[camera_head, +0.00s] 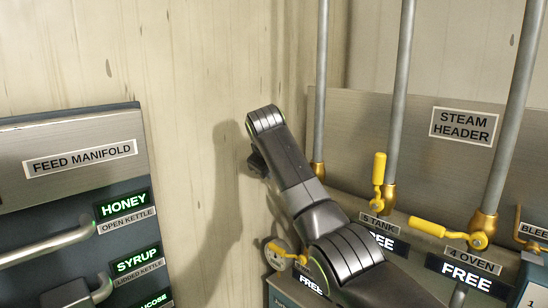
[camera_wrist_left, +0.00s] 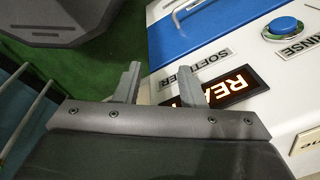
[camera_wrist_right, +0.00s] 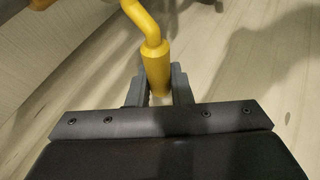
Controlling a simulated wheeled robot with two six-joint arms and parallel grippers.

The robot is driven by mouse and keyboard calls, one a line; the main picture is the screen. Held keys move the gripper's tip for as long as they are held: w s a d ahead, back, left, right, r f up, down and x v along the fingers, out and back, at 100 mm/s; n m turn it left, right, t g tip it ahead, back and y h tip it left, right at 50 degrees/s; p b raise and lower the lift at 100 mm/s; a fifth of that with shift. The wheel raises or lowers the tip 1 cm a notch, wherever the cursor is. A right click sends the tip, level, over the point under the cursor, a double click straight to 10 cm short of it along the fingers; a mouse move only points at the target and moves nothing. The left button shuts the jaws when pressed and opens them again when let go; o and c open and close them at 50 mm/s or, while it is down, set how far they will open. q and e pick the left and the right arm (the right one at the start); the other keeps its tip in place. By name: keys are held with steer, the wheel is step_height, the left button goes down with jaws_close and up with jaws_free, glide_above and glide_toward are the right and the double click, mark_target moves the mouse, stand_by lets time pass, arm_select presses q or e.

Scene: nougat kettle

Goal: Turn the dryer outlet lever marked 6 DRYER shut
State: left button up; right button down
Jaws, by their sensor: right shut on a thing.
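On the steam header panel (camera_head: 480,120), the leftmost yellow lever (camera_head: 283,250) shows beside my right arm, lying roughly sideways with its left end a little higher. Its name label is hidden behind my arm; a lit FREE sign (camera_head: 308,284) shows partly below it. In the right wrist view my right gripper (camera_wrist_right: 158,85) is shut on the end of a yellow lever handle (camera_wrist_right: 155,62), with the bent stem running away up and left. In the head view the right gripper's fingers cannot be made out. My left gripper (camera_wrist_left: 158,80) is open and empty.
The 5 TANK lever (camera_head: 379,175) stands upright; the 4 OVEN lever (camera_head: 428,227) lies sideways, pointing left. A bleed valve (camera_head: 533,230) is at the right edge. The feed manifold (camera_head: 80,160) stands left. A white-blue machine (camera_wrist_left: 225,50) lies near my left gripper.

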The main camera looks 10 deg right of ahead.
steer(key=shift+f+p, duration=0.3)
arm_select(q)
steer(key=shift+s+d+r, duration=0.15)
steer(key=shift+d+r, duration=0.4)
steer(key=shift+d, duration=0.1)
arm_select(e)
steer(key=shift+f+g, duration=0.25)
steer(key=shift+g, duration=0.15)
steer(key=c, duration=1.6)
jaws_free()
arm_select(q)
steer(key=shift+a, duration=0.15)
steer(key=shift+a, duration=0.1)
arm_select(e)
steer(key=shift+r, duration=0.1)
